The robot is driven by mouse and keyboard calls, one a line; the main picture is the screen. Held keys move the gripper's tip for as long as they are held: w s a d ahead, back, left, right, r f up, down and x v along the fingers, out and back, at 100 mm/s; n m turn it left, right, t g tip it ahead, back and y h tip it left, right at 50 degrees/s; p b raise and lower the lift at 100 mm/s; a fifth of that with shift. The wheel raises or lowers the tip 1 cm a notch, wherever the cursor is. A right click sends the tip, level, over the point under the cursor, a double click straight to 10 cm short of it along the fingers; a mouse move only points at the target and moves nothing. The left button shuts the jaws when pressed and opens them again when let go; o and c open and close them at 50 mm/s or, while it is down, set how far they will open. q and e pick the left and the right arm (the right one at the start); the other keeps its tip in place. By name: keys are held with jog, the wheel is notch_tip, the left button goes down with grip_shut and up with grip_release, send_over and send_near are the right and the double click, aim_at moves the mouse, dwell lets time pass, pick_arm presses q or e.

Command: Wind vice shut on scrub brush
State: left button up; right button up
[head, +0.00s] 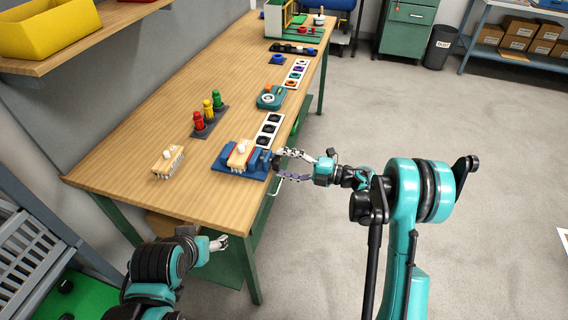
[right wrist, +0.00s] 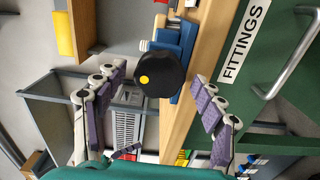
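The blue vice (head: 228,169) sits at the front edge of the workbench. A scrub brush (head: 238,157) with a pale wooden back and white knob stands upright between its jaws. Whether the jaws touch it I cannot tell. The vice's black round handle (right wrist: 160,74) with a yellow dot faces the right wrist camera. My right gripper (head: 279,164) is open, with its fingers on either side of the handle and gaps visible in the wrist view. My left gripper (head: 222,243) is low in front of the bench, away from the vice; its finger opening is unclear.
A second scrub brush (head: 168,162) lies left of the vice. A stand with red, yellow and green bottles (head: 208,112) is behind it. A white strip with black discs (head: 269,129) and a teal device (head: 270,98) are farther along.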

jog(key=v, duration=1.2)
jog(key=shift+r, duration=0.1)
